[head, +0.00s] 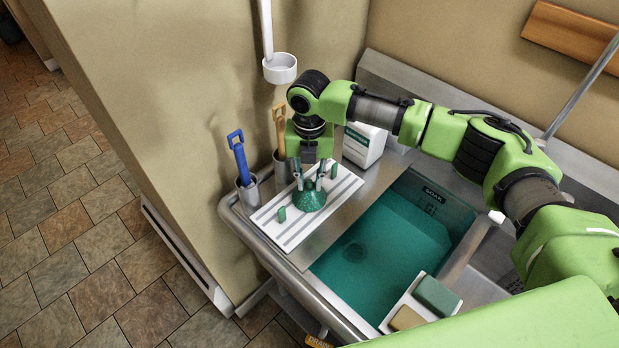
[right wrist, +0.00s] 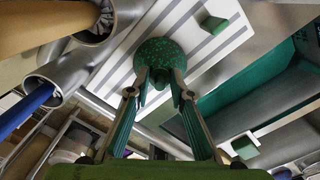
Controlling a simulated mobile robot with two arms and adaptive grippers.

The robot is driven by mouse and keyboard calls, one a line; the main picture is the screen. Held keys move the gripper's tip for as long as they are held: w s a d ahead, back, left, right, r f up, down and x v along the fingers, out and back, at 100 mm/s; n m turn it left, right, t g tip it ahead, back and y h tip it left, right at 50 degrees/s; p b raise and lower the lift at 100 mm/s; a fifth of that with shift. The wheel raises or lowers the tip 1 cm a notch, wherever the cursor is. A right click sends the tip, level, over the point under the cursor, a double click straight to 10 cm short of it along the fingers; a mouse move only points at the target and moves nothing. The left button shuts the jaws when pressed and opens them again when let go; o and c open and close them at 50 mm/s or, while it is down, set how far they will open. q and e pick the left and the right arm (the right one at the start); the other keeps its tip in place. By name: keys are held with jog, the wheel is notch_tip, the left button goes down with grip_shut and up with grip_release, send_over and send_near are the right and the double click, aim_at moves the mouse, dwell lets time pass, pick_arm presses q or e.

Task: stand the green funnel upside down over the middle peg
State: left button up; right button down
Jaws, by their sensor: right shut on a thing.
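The green funnel (head: 311,201) is upside down, wide mouth down and narrow end up, over the middle of the white grooved peg board (head: 264,227). My right gripper (head: 309,178) comes from above and is shut on the funnel's narrow upper part. The right wrist view also shows the funnel (right wrist: 160,54) between the two fingers (right wrist: 163,88). Green pegs stand on either side, a front one (head: 282,214) and a back one (head: 334,171). The middle peg is not visible, and the funnel covers that spot. I cannot tell whether the rim touches the board. My left gripper is not in view.
Metal holders with a blue-handled tool (head: 239,158) and a yellow-handled tool (head: 279,130) stand beside the board. A white box (head: 364,145) is behind. The teal sink basin (head: 385,245) lies to the right, with a sponge tray (head: 390,324) at its front edge.

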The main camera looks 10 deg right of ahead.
jog(key=shift+f, duration=0.25)
jog(key=c, duration=1.7)
grip_release()
jog(key=o, duration=1.2)
jog(key=shift+r, duration=0.15)
jog(key=shift+r+p, duration=0.9)
jog(key=shift+p, duration=0.15)
jog(key=shift+r, duration=0.15)
jog(key=shift+r+p, duration=0.9)
jog(key=shift+p, duration=0.15)
